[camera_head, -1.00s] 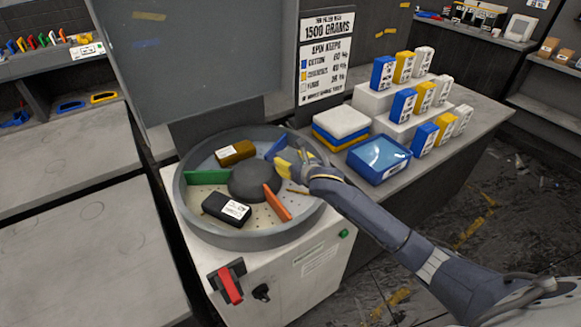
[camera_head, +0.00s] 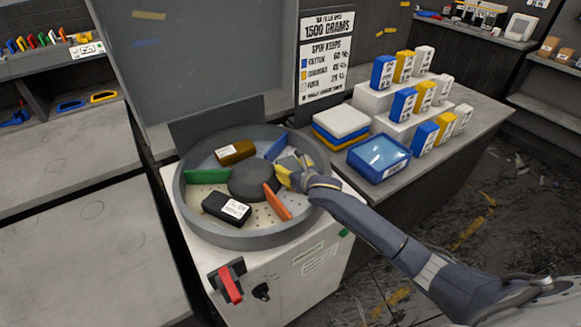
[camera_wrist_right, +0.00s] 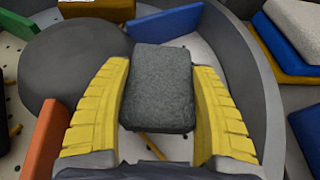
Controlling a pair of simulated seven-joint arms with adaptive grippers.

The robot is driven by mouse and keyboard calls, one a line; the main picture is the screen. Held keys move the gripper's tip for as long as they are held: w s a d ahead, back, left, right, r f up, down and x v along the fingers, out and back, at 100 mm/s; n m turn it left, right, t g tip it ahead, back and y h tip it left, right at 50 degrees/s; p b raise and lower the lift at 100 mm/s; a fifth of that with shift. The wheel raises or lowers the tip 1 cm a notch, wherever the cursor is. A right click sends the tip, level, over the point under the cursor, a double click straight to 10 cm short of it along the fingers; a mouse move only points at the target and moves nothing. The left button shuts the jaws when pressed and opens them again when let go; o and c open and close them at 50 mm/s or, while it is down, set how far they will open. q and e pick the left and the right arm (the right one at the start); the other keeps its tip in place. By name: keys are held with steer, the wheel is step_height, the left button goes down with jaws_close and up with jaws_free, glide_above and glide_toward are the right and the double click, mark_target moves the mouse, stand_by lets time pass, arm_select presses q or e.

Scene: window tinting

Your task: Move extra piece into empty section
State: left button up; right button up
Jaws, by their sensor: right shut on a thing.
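My right gripper (camera_head: 287,172) reaches into the right part of the round grey drum (camera_head: 190,222). In the wrist view its yellow fingers (camera_wrist_right: 158,95) are shut on a dark grey block (camera_wrist_right: 160,85). The block is over the section between the blue divider (camera_head: 276,146) and the orange divider (camera_head: 277,202); whether it touches the floor I cannot tell. A brown block (camera_head: 234,152) lies in the back section, between the green divider (camera_head: 207,176) and the blue one. A black block (camera_head: 227,209) with a white label lies in the front section. My left gripper is not in view.
A dark hub (camera_head: 250,180) stands in the drum's middle, beside the gripper. The drum's raised wall rings it. A blue tray (camera_head: 379,158), stacked pads (camera_head: 341,121) and several boxes stand on the counter to the right.

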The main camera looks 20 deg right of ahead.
steer(key=shift+f, duration=0.1)
steer(key=o, duration=1.1)
steer(key=shift+o, duration=0.6)
steer(key=shift+s+a, duration=0.1)
steer(key=shift+a+r, duration=0.1)
steer(key=shift+r, duration=0.1)
steer(key=v, duration=1.2)
steer(key=shift+d+r, duration=0.25)
steer(key=shift+r, duration=0.1)
